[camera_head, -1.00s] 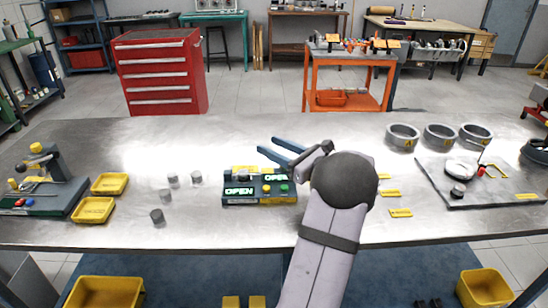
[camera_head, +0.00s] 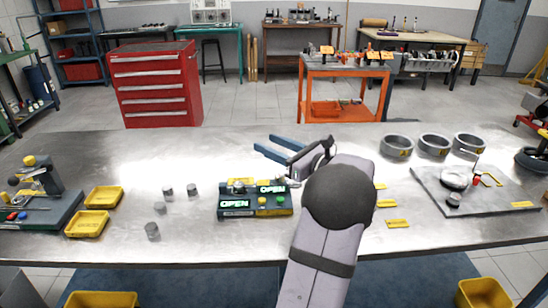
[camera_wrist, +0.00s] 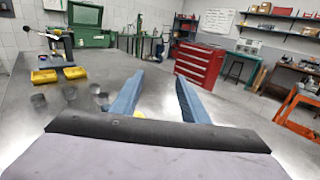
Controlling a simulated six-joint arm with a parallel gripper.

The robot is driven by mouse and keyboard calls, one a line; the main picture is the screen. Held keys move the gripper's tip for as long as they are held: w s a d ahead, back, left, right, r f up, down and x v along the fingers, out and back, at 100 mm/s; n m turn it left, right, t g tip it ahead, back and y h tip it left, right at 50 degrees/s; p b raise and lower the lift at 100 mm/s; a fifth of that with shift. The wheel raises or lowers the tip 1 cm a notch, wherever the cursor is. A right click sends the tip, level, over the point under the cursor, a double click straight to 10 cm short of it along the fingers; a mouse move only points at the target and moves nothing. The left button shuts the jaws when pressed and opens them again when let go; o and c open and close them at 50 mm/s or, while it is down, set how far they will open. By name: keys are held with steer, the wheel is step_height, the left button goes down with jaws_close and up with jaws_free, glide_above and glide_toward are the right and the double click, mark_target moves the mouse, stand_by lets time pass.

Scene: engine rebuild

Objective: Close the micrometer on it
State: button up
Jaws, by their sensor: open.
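My gripper (camera_head: 264,143) is open and empty, its two blue fingers spread and pointing left above the table, behind a green box (camera_head: 255,214). The box has two lit displays reading OPEN, and yellow and green buttons. The wrist view shows the same open fingers (camera_wrist: 160,77) with nothing between them. On the grey plate (camera_head: 430,187) at the right lie a white round part (camera_head: 456,178), a dark cylinder (camera_head: 453,200) and a small yellow frame (camera_head: 491,180) beside a red part. The frame may be the micrometer; I cannot tell for sure. My arm hides the table right of the box.
Several small grey cylinders (camera_head: 152,231) stand left of the box. Two yellow trays (camera_head: 87,224) and a measuring stand (camera_head: 40,178) are farther left. Several grey rings (camera_head: 434,146) sit behind the plate. The table's back left is clear. A red cabinet (camera_head: 155,85) stands beyond it.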

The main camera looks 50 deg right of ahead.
mark_target(283, 179)
steer(key=s+f+m+h, duration=0.1)
steer(key=s+f, duration=0.2)
steer(key=s+a+f+m+h, duration=0.1)
steer(key=s+f+h, duration=0.1)
steer(key=s+f, duration=0.1)
steer(key=s+f+m+h, duration=0.1)
steer(key=s+f+h, duration=0.1)
steer(key=s+f, duration=0.1)
steer(key=shift+s+a+g, duration=0.3)
steer(key=shift+s+a, duration=0.05)
steer(key=shift+s, duration=0.15)
steer(key=shift+p+x, duration=1)
steer(key=shift+x, duration=2.65)
jaws_close()
